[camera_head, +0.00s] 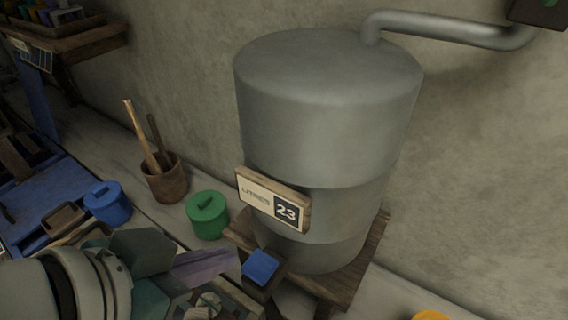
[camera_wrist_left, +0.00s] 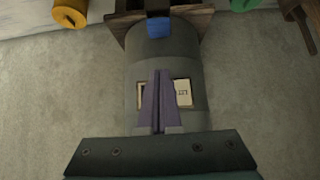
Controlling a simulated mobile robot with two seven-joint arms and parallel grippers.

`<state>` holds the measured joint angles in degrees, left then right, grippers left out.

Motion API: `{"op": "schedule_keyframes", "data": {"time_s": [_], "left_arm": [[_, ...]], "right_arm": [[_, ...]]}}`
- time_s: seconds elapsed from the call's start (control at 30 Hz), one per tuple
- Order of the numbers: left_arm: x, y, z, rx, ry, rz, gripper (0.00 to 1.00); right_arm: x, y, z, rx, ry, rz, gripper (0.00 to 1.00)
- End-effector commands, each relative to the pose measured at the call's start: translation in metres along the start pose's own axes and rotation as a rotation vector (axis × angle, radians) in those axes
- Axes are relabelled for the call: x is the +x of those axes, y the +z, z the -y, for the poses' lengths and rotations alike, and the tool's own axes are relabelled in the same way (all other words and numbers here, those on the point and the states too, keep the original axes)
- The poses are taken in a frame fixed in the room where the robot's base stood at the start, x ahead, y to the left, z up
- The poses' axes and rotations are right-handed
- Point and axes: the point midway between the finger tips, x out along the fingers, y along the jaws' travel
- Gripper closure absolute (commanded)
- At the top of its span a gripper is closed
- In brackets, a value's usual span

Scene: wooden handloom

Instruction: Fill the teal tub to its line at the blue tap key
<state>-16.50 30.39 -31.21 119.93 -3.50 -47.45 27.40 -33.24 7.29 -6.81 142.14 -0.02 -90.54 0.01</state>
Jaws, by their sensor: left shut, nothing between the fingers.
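The blue tap key (camera_head: 262,266) sits on a dark block low at the front of a large grey metal tank (camera_head: 325,120). It also shows at the top of the left wrist view (camera_wrist_left: 158,27). My left gripper (camera_head: 236,258) has purple fingers, shut and empty, just left of the key in the head view. In the left wrist view its fingertips (camera_wrist_left: 160,72) overlap the tank and its label, apart from the key. I cannot make out the teal tub; my arm and gripper hide part of the area below. My right gripper is not in view.
The tank stands on a wooden stand (camera_head: 358,278) and bears a plate reading 23 (camera_head: 272,200). A green lidded pot (camera_head: 207,214), a blue lidded pot (camera_head: 107,203) and a wooden cup with sticks (camera_head: 166,180) stand left. A yellow pot (camera_wrist_left: 70,12) is nearby.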

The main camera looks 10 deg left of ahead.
Motion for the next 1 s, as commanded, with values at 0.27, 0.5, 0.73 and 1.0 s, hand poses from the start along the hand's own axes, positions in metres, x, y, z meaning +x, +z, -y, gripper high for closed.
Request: {"op": "schedule_keyframes", "data": {"time_s": [0.27,0.5,0.73,1.0], "left_arm": [[0.057,0.0,0.0,0.0,-0.001,0.0,1.0],[0.09,0.016,-0.001,0.0,0.001,0.004,1.0],[0.102,0.027,0.0,-0.001,0.0,0.001,1.0],[0.103,0.028,-0.001,0.0,0.001,0.0,1.0]], "right_arm": [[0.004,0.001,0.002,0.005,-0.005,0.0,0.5],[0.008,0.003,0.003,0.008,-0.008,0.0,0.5],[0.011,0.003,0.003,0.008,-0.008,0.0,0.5],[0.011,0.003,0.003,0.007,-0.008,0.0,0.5]]}}
